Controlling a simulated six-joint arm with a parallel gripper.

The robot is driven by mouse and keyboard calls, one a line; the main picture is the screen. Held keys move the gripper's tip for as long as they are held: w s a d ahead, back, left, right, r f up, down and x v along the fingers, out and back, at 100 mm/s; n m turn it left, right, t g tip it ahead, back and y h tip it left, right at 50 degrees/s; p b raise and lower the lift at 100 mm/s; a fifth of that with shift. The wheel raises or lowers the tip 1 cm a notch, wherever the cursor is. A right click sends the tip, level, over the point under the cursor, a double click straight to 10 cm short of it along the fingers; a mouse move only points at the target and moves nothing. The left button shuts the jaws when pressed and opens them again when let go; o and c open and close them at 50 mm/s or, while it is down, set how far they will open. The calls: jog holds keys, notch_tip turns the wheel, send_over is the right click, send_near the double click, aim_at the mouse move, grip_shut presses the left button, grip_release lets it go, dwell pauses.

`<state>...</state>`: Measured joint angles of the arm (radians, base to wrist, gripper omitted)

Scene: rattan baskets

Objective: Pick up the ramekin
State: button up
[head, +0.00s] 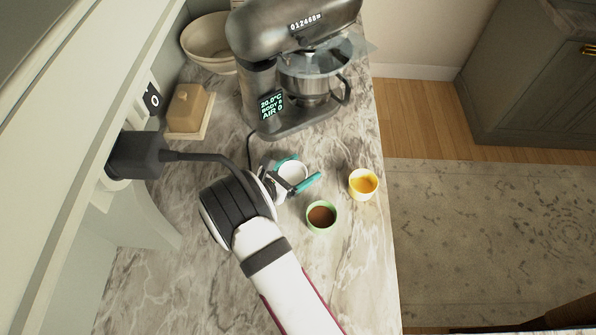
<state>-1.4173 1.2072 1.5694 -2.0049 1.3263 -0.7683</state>
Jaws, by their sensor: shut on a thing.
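A small white ramekin (291,175) is on or just above the marble counter, in front of the stand mixer. My gripper (298,172) has its teal-tipped fingers on either side of the ramekin and is shut on it. Part of the ramekin's side is hidden by the fingers. I cannot tell from this view whether its base touches the counter.
A green cup with brown contents (321,216) and a yellow cup with orange contents (363,184) stand close by on the right. The stand mixer (290,60), a butter dish (188,108) and a bowl (208,42) are behind. The marble counter (160,285) is clear at front left.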

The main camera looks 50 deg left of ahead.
jog(key=r, duration=0.4)
jog(key=shift+w+d+r, duration=0.1)
jog(key=shift+w+d, duration=0.1)
jog(key=shift+d, duration=0.1)
jog(key=w+d+r+m+h, duration=0.2)
jog(key=w+d+r, duration=0.5)
jog(key=d+r, duration=0.5)
jog(key=w+d+r+m+h, duration=0.1)
jog(key=w+d+r+h, duration=0.1)
jog(key=w+d+r, duration=1)
jog(key=s+d+r+m+h, duration=0.1)
jog(key=s+d+r, duration=0.2)
jog(key=d+r, duration=0.45)
jog(key=s+d+r, duration=0.3)
jog(key=d+r, duration=0.1)
jog(key=d, duration=0.7)
jog(key=w+a+f, duration=0.2)
jog(key=a+f, duration=0.6)
jog(key=a, duration=0.2)
jog(key=n+y, duration=0.3)
jog(key=y, duration=0.1)
send_over(302, 174)
notch_tip(302, 174, down, 28)
jog(key=shift+r, duration=0.2)
jog(key=shift+s+a+f, duration=0.1)
jog(key=shift+a+f, duration=0.05)
jog(key=shift+f, duration=2)
